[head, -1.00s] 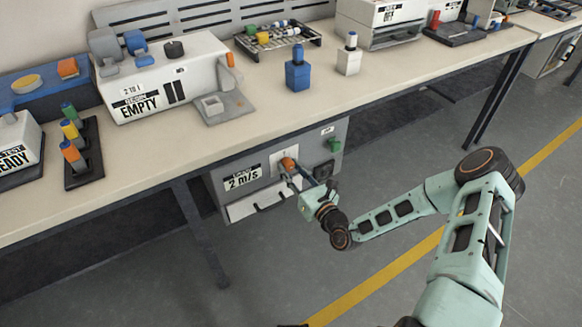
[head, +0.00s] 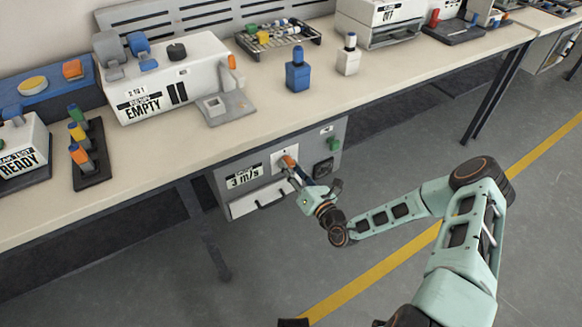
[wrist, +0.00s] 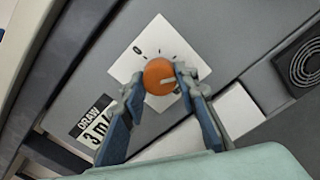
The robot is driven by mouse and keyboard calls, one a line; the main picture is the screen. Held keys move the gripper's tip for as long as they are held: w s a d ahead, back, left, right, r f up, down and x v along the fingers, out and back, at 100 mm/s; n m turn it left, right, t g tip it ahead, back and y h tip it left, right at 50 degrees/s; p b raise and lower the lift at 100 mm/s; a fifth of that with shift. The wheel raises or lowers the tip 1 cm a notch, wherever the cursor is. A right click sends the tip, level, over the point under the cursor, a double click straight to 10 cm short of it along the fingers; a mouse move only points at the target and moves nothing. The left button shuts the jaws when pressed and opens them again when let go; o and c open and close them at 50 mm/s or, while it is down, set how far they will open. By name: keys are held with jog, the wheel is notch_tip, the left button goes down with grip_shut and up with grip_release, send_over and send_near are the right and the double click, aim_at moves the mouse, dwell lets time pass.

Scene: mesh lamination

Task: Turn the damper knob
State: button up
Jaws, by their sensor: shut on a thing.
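The damper knob (wrist: 158,76) is orange and round with a pale pointer line, on a white plate (wrist: 134,62) with dial marks. In the head view the knob (head: 289,161) sits on the grey panel (head: 222,184) under the bench edge. My gripper (wrist: 160,85) is shut on the knob, one finger on each side of it. In the head view my gripper (head: 294,167) reaches it from the lower right and hides part of it. The label (head: 244,176) beside it reads 3 m/s; it is partly cut by a finger in the wrist view (wrist: 95,122).
Below the label is a white tray-like front (head: 262,197). A green button (head: 334,144) and a dark round-grilled unit (head: 323,168) are right of the knob. The bench top (head: 240,130) overhangs the panel. A blue bottle (head: 298,72) and white machine (head: 165,85) stand on it. The floor in front is clear.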

jog(key=o, duration=1.1)
jog(key=shift+o, duration=0.2)
jog(key=v, duration=1.2)
